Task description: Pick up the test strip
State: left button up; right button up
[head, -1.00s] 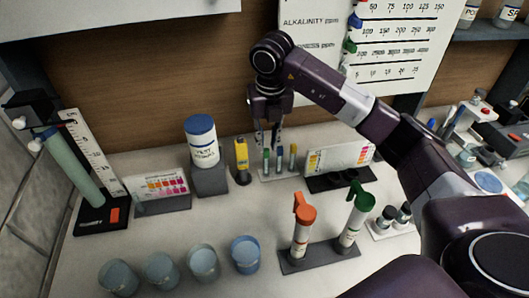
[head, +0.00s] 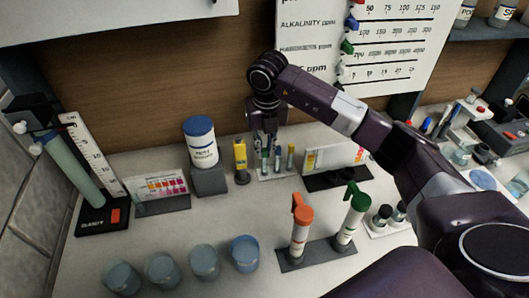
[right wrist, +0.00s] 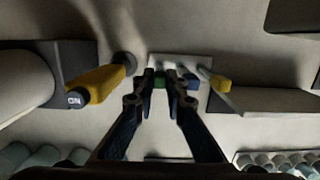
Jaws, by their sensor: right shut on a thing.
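A small pale rack (head: 277,175) near the back wall holds slim upright strips with coloured ends, which I take for the test strips. My right gripper (head: 266,146) points down over the rack's left end. In the right wrist view its fingertips (right wrist: 160,76) are closed on a green strip (right wrist: 160,83). A blue strip (right wrist: 192,81) stands just right of the fingers, and a yellow-ended one (right wrist: 220,83) is further right. The strip's lower part seems still at the rack in the head view. My left gripper is out of view.
A yellow meter (head: 240,156) and a white tub with blue lid (head: 201,143) stand close left of the rack. A colour chart stand (head: 335,160) is close right. Orange-capped (head: 301,230) and green-capped tubes (head: 352,218) and several cups (head: 204,262) stand in front.

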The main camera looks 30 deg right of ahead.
jog(key=shift+r, duration=0.1)
notch_tip(320, 180, up, 9)
jog(key=shift+w+r+b, duration=0.1)
jog(key=shift+r+b, duration=0.05)
jog(key=shift+b, duration=1.05)
notch_tip(320, 180, up, 10)
jog(key=shift+r, duration=0.25)
